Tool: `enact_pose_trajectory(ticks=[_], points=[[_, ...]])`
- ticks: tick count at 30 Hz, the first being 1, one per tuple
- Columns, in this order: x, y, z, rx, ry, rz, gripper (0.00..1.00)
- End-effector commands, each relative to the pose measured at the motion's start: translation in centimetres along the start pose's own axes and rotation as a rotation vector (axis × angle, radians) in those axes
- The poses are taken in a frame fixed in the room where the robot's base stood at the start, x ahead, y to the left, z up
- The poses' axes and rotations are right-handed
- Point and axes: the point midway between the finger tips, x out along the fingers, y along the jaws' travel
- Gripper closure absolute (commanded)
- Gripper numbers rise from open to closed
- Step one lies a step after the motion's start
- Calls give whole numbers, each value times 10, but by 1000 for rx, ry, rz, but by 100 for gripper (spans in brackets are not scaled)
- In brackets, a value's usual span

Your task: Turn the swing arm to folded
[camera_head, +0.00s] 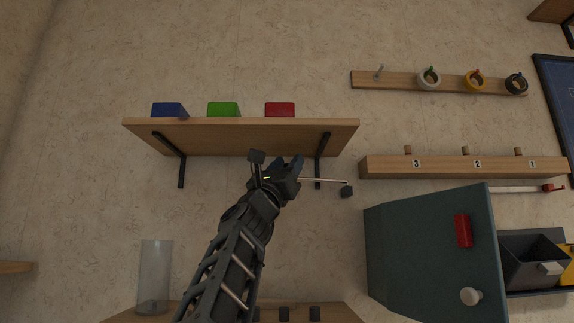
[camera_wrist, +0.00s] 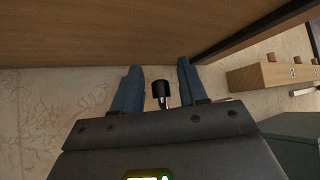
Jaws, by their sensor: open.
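The swing arm appears to be the thin pale rod (camera_head: 325,181) under the shelf in the head view. A dark block (camera_head: 346,191) is at its right end, and its left end is hidden at my gripper. My gripper (camera_head: 294,167) is below the right part of the shelf. In the wrist view my gripper (camera_wrist: 159,88) is open, its two bluish fingers apart. A black knob (camera_wrist: 160,88) on a short metal piece shows between them, with visible gaps to both fingers. The gripper body hides what lies below the knob.
A wooden shelf (camera_head: 225,133) with blue, green and red blocks is close above my gripper; its bracket (camera_head: 317,165) is nearby. A numbered peg rail (camera_head: 450,168) and a dark teal cabinet (camera_head: 430,245) are to the right. A clear cylinder (camera_head: 154,275) stands lower left.

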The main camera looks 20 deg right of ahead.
Motion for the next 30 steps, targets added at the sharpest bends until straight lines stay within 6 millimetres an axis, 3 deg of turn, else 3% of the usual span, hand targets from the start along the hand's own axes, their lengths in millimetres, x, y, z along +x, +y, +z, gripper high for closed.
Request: enact_pose_trajectory(ticks=[2, 14, 30], points=[[0, 0, 0, 0, 0, 0, 60], [0, 0, 0, 0, 0, 0, 99], [5, 6, -5, 0, -1, 1, 100]])
